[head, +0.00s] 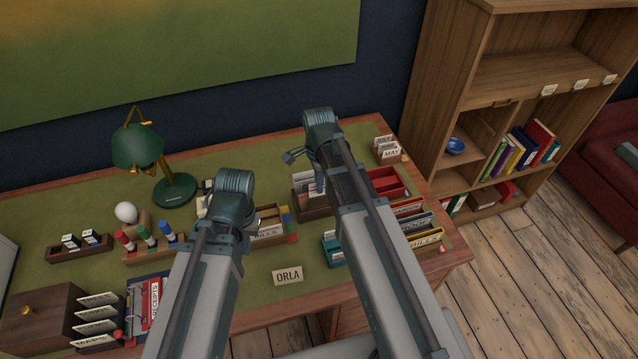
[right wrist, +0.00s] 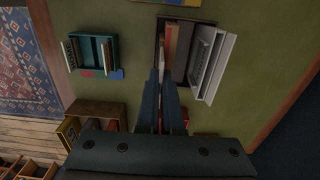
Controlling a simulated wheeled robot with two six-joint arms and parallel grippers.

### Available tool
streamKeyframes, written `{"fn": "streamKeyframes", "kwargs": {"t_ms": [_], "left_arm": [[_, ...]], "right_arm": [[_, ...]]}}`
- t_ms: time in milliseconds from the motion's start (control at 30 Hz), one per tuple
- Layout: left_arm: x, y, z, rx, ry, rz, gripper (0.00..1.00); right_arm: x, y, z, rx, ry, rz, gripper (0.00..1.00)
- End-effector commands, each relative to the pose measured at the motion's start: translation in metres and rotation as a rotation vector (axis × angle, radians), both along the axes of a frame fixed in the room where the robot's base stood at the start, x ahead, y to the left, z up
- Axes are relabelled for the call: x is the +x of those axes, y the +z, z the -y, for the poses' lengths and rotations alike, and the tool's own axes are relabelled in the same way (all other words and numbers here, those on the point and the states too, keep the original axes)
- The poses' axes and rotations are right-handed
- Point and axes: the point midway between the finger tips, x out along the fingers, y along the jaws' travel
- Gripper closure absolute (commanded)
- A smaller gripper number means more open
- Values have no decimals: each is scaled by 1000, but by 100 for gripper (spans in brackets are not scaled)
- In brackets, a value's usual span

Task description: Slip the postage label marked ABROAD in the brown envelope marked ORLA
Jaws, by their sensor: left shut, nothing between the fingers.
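A small cream card marked ORLA (head: 288,276) lies near the front edge of the desk. I cannot make out a brown envelope beside it. I cannot read ABROAD on any label in view. My left gripper (head: 232,190) is shut and empty over the middle of the desk, its fingers mostly hidden by the wrist. My right gripper (head: 318,125) is over the desk's back right. In the right wrist view its two fingers (right wrist: 161,75) are close together at the edge of a dark box holding upright cards (right wrist: 171,45). I cannot tell whether they grip anything.
A green lamp (head: 137,146), marker rack (head: 150,245) and wooden box (head: 38,312) stand on the left of the desk. A teal card box (head: 332,252), a red tray (head: 385,182) and labelled files (head: 425,238) crowd the right. Bare green desktop lies around the ORLA card.

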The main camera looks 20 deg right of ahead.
Motion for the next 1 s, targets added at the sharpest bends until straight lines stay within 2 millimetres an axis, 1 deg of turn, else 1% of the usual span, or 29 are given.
{"fn": "streamKeyframes", "kwargs": {"t_ms": [33, 633, 833, 867, 1000], "left_arm": [[0, -4, 0, 0, 0, 0, 100], [0, -23, 0, 0, 0, 0, 100], [0, -21, 0, 0, 0, 0, 100], [0, -21, 0, 0, 0, 0, 100], [0, -21, 0, 0, 0, 0, 100]], "right_arm": [[0, -4, 0, 0, 0, 0, 100], [0, -23, 0, 0, 0, 0, 100], [0, -21, 0, 0, 0, 0, 64], [0, -21, 0, 0, 0, 0, 62], [0, -21, 0, 0, 0, 1, 62]]}}
